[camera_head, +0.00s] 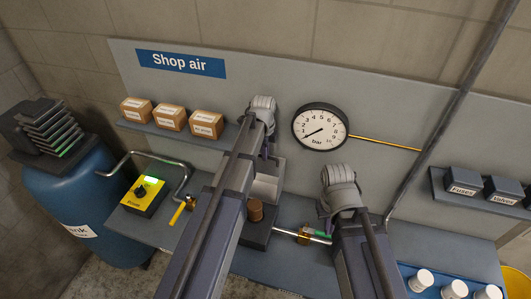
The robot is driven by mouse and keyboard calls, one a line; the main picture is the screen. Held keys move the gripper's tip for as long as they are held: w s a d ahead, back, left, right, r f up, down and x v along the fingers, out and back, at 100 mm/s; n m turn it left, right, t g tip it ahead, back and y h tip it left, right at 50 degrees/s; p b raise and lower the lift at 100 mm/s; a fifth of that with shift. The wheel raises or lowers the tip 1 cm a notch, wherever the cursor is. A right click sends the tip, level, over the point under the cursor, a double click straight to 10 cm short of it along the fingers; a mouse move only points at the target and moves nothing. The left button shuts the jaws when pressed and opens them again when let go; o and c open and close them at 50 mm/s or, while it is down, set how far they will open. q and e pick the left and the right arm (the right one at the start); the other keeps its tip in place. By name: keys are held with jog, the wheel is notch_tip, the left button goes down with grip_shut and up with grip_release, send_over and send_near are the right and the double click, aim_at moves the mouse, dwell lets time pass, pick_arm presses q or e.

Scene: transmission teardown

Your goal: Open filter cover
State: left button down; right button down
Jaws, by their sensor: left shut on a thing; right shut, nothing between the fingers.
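The filter housing is a dark base (258,238) on the bench, with a brown cylinder (255,210) standing in it. A light grey panel, which looks like the filter cover (266,188), stands raised behind the cylinder. My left gripper (269,154) points down at the top of this panel and is shut on it; my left arm hides part of the contact. My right gripper (322,213) is shut and empty, to the right of the housing near the metal pipe. Its fingertips are partly hidden by my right wrist.
A round pressure gauge (320,127) hangs on the back panel. A shelf of small boxes (171,117) is at the left, above a yellow device (145,195) and a blue tank (75,205). A pipe (285,231) with a brass fitting runs right. White-capped items (455,289) stand at the bottom right.

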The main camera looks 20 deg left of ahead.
dwell(0.3)
pick_arm(q)
jog(key=s+r+t, duration=0.1)
jog(key=s+t, duration=0.1)
jog(key=s, duration=0.5)
jog(key=shift+s+a+t, duration=0.15)
jog(key=shift+s+t, duration=0.15)
jog(key=shift+s, duration=0.05)
jog(key=c, duration=0.9)
grip_release()
jog(key=shift+w, duration=0.1)
jog(key=shift+r, duration=0.15)
